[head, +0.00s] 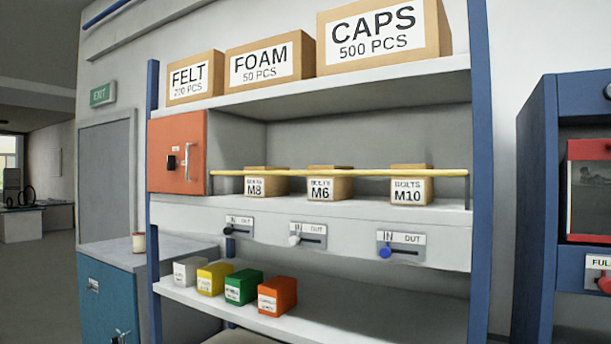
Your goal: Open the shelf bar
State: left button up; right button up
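The yellow shelf bar (380,173) runs level across the front of the middle shelf. Its left end meets the orange cabinet (178,155), and its right end reaches the blue post at the right. A thin dark upright stands under it near each end. It passes in front of the M8 (255,185), M6 (321,188) and M10 (408,190) bolt boxes. Neither of my grippers shows in the head view.
Sliders marked IN and OUT sit below the bar with black (229,231), white (294,240) and blue (385,252) knobs. Several small coloured boxes (241,287) stand on the lower shelf. Large cartons (383,38) fill the top shelf. A blue cabinet (104,295) stands left.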

aim_at(363, 173)
jog(key=i+j, duration=0.15)
jog(key=i, duration=0.15)
jog(key=z, duration=1.1)
jog(key=j+z, duration=1)
jog(key=k+j+z, duration=0.15)
jog(key=j, duration=0.2)
jog(key=k+j+z, duration=0.2)
jog(key=j, duration=0.15)
jog(key=j+z, duration=0.15)
jog(key=j, duration=0.15)
jog(key=k+j, duration=0.15)
jog(key=j, duration=0.2)
jog(key=k+j+z, duration=0.15)
jog(key=j, duration=0.15)
jog(key=k+j, duration=0.2)
jog(key=j, duration=0.15)
